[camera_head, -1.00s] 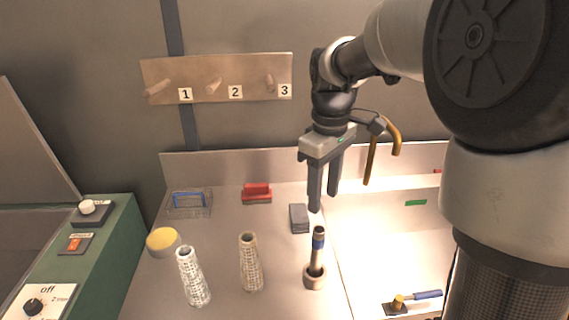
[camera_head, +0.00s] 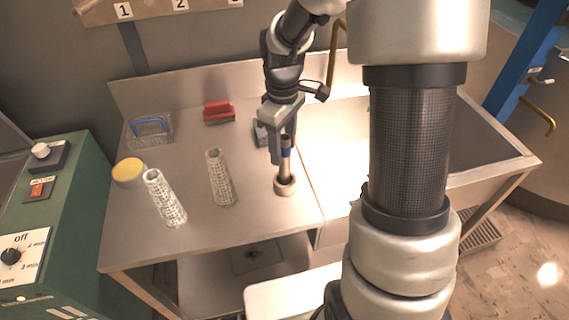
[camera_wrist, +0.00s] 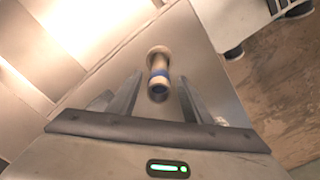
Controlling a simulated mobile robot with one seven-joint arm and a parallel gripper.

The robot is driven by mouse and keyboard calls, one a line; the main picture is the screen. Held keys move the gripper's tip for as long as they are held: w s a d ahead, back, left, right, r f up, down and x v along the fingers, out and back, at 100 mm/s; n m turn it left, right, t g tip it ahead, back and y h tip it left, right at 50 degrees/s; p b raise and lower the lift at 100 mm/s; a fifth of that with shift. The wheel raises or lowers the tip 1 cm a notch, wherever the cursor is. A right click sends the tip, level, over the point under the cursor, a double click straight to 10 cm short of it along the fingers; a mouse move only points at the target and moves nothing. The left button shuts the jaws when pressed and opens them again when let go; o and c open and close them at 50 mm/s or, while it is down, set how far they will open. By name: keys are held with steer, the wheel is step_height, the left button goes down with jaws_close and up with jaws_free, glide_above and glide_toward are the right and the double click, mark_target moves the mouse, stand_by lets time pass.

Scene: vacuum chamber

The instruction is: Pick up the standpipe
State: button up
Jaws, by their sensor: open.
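The standpipe (camera_head: 285,176) stands upright on the steel counter, a tan tube with a blue band near its dark top and a wider round base. My gripper (camera_head: 281,158) is open and points down at the upper part of the standpipe. In the wrist view the standpipe's top and blue band (camera_wrist: 159,74) appear between my two open fingers (camera_wrist: 159,86), with a gap on each side. I cannot tell exactly how far the fingertips reach down past the top.
Two patterned pale cylinders (camera_head: 165,199) (camera_head: 220,178) stand left of the standpipe. A yellow-topped round container (camera_head: 129,171), wire basket (camera_head: 150,132), red brush-like block (camera_head: 218,113) and grey block (camera_head: 261,131) are around. A bright sink (camera_head: 335,150) lies right.

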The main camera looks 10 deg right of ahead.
mark_target(284, 155)
step_height(284, 155, down, 3)
steer(key=shift+d+f, duration=0.1)
steer(key=shift+f, duration=0.05)
steer(key=shift+c, duration=0.3)
steer(key=c, duration=1.1)
